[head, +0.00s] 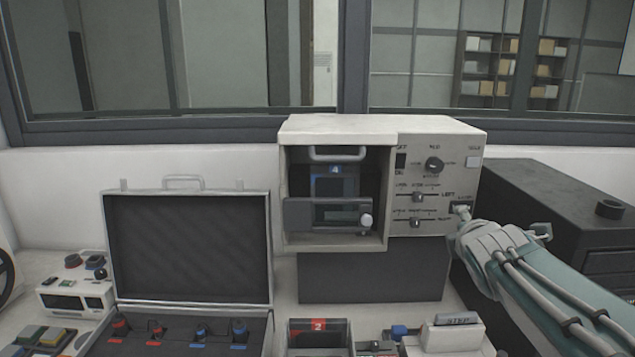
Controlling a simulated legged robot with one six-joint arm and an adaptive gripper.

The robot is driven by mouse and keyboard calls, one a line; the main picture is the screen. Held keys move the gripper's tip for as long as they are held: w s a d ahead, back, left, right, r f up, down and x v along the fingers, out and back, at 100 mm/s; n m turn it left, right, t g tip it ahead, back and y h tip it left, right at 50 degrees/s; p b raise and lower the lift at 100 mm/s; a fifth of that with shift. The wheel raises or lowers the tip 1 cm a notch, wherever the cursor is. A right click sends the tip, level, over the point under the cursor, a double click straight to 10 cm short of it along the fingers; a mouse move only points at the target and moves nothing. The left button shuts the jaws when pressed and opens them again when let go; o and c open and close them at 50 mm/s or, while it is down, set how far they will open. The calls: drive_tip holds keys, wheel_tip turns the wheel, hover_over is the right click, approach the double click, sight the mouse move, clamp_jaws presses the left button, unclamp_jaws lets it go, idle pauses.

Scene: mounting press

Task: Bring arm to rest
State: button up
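My arm comes in from the lower right, and my gripper (464,213) is at the lower right corner of the mounting press (340,127). I see nothing held. The press's chamber is open at the front, with a dark block marked 4 (335,181) behind a grey latch unit (325,216).
An open case (187,248) with knobs stands left of the press. A red-labelled box marked 2 (318,325) and a white stamp-like block (453,335) stand in front. A dark cabinet (560,200) is close to my arm at right. A window frame runs behind.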

drive_tip(key=s+a+f+m+g+y, duration=0.1)
drive_tip(key=s+a+f+m+g, duration=0.1)
drive_tip(key=s+f+m, duration=0.3)
drive_tip(key=s+a+f+m+g+y, duration=0.1)
drive_tip(key=s+a+f+m+g, duration=0.2)
drive_tip(key=s+m, duration=0.4)
drive_tip(key=s+a+f+m+g+y, duration=0.1)
drive_tip(key=s+a+f+m+g, duration=0.2)
drive_tip(key=s, duration=0.9)
wheel_tip(320, 180, down, 4)
drive_tip(key=a+m, duration=0.2)
drive_tip(key=m, duration=0.2)
drive_tip(key=shift+s+f, duration=0.2)
drive_tip(key=shift+s, duration=0.1)
drive_tip(key=shift+a, duration=0.1)
